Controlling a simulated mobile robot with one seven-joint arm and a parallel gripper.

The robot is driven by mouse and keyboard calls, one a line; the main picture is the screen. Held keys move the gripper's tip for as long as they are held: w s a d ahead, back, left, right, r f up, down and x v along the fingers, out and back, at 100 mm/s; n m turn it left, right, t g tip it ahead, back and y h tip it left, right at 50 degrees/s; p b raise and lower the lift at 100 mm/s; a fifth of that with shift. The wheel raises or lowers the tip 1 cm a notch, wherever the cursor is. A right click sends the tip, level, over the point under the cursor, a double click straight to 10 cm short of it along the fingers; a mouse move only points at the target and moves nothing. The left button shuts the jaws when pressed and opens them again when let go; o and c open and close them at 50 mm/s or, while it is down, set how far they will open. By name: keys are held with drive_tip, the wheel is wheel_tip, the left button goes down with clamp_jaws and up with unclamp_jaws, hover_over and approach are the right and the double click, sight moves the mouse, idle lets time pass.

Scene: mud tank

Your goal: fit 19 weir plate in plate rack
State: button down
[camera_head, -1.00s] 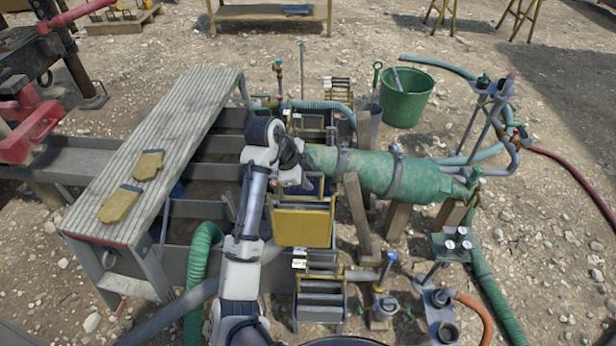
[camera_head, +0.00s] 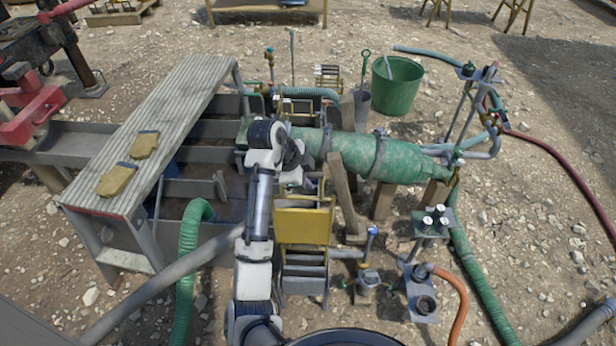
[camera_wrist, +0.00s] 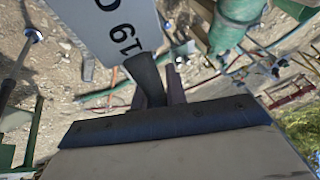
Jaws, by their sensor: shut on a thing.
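My gripper (camera_wrist: 162,78) is shut on a pale plate (camera_wrist: 98,26) marked 19 in black in the wrist view. The dark fingers grip it near its edge, and part of it runs out of the frame. My fingertips are hidden there. A grey slotted rack (camera_head: 305,274) stands just below and in front of the yellow panel. The panel overlaps its top in the picture; I cannot tell whether they touch.
A green cylinder (camera_head: 355,155) lies on props close to the right of my wrist. A grey ribbed bench (camera_head: 165,115) with yellow gloves (camera_head: 117,180) is at left. Hoses, valves and a gauge stand (camera_head: 432,222) crowd the right. A green bucket (camera_head: 397,88) stands behind.

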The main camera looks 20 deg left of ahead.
drive_tip(key=b, duration=0.7)
hover_over(307, 244)
drive_tip(key=w, duration=0.1)
wheel_tip(307, 244, down, 20)
drive_tip(key=shift+w+a+f+b, duration=0.1)
drive_tip(key=shift+a+f+b, duration=0.1)
drive_tip(key=shift+f+b, duration=0.4)
wheel_tip(307, 244, down, 6)
drive_tip(key=b, duration=0.5)
drive_tip(key=shift+f, duration=0.2)
idle(0.4)
drive_tip(key=shift+f, duration=0.1)
drive_tip(key=shift+f+b, duration=2.05)
drive_tip(key=shift+f, duration=0.8)
